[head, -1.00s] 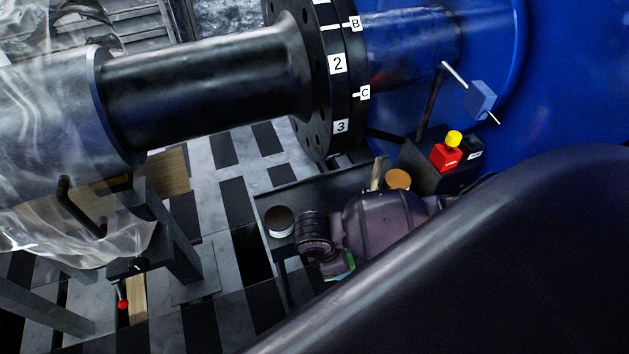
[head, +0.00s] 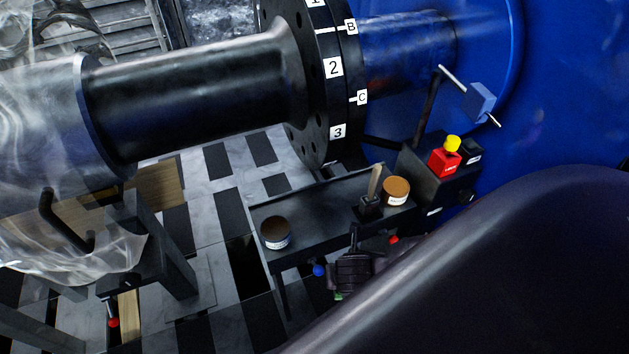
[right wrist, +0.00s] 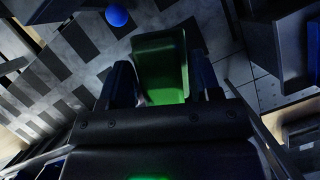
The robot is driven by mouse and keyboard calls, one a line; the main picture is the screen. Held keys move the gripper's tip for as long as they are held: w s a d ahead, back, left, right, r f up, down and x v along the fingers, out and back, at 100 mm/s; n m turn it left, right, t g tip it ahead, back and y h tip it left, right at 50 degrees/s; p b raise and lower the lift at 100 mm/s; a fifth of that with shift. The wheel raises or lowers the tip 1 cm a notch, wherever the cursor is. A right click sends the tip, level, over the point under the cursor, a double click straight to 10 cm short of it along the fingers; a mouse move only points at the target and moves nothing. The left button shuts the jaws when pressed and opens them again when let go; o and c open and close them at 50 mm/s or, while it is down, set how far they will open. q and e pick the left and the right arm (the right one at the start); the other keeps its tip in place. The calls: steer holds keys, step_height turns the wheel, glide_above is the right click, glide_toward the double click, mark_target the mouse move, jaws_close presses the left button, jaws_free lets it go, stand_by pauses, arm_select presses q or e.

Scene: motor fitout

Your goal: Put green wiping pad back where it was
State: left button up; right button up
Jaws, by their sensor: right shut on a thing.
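The green wiping pad (right wrist: 160,62) sits between the two fingers of my right gripper (right wrist: 162,78) in the right wrist view. The gripper is shut on it, and the pad sticks out past the fingertips. In the head view my right gripper (head: 350,274) is low, just in front of the dark tray shelf (head: 318,222). Only a small green sliver of the pad (head: 338,296) shows there, below the gripper; the rest is hidden. My left gripper is not in view.
On the shelf stand a brown-lidded tin (head: 275,232), a brush in a dark holder (head: 371,200) and an orange-lidded jar (head: 396,190). A blue knob (head: 319,270) is close left of the gripper. A red-and-yellow button box (head: 445,160) stands behind. A large shaft flange (head: 325,80) is above.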

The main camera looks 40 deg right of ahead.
steer(key=n, duration=0.1)
steer(key=n+y, duration=0.1)
steer(key=n, duration=0.1)
steer(key=shift+w+d+r+n, duration=0.1)
steer(key=shift+w+d+n, duration=0.1)
steer(key=shift+w+n, duration=0.15)
steer(key=shift+w+d+n+y, duration=0.1)
steer(key=shift+w+n+y, duration=0.2)
steer(key=shift+w, duration=0.15)
steer(key=w+d, duration=0.1)
steer(key=w, duration=0.4)
steer(key=w+d+b, duration=0.1)
steer(key=w, duration=0.4)
steer(key=w+d+b, duration=0.1)
steer(key=w, duration=0.5)
steer(key=shift+d, duration=0.4)
steer(key=shift+w+d+b, duration=0.1)
steer(key=shift+w+b, duration=0.2)
steer(key=shift+w, duration=0.1)
step_height(320, 180, down, 4)
steer(key=shift+s+r+b, duration=0.1)
steer(key=shift+r+b, duration=0.1)
steer(key=shift+b, duration=0.3)
steer(key=shift+r, duration=0.1)
